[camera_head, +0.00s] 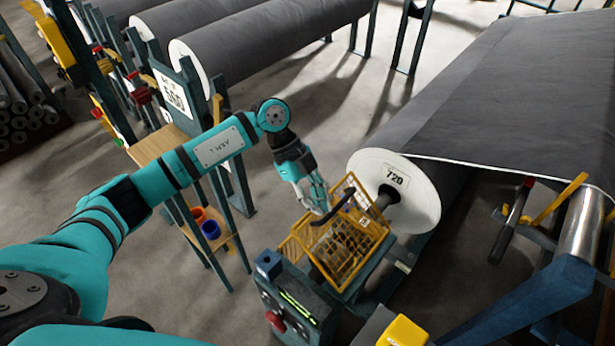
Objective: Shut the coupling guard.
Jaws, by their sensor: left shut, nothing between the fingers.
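The coupling guard (345,250) is a yellow mesh cage beside the end of the big grey roll. One mesh panel of it stands tilted up, so the guard looks open. A dark curved handle (333,217) is on the guard. The roll's shaft (382,202) runs toward the guard from a white end disc marked 720. My left gripper (320,207) is shut and empty, pointing down at the handle and the tilted panel. Whether its fingertips touch them, I cannot tell. My right gripper is not in view.
A control box (300,300) with green lights and a red button (275,321) stands in front of the guard. A wooden shelf stand (160,143) holding cups is to the left, under my left arm. The big grey roll (480,90) fills the right.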

